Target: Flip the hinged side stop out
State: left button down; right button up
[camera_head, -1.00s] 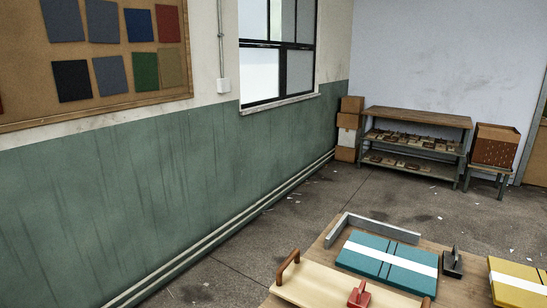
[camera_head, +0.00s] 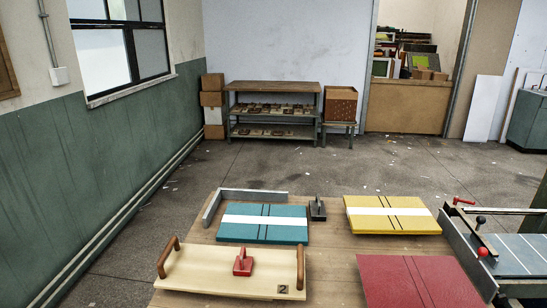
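At the right edge stands a grey machine frame (camera_head: 458,238) with a pale blue, white-lined bed (camera_head: 520,252). A black ball knob (camera_head: 481,220), a red ball knob (camera_head: 483,252) and a red handle (camera_head: 463,201) sit along its left side. A thin brown bar (camera_head: 487,243) runs near the knobs. I cannot tell for certain which of these parts is the hinged side stop, or how it is turned. The machine's right part is cut off by the picture edge. Neither of my grippers is in view.
A wooden table holds a teal board stack (camera_head: 262,232), a yellow stack (camera_head: 392,222), a red stack (camera_head: 408,282), a grey angle piece (camera_head: 246,194), a black-handled block (camera_head: 318,209) and a tray (camera_head: 215,272) with brown handles and a red piece (camera_head: 243,265). Open floor lies beyond.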

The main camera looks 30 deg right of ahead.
aim_at(485, 283)
jog(key=z, duration=2.25)
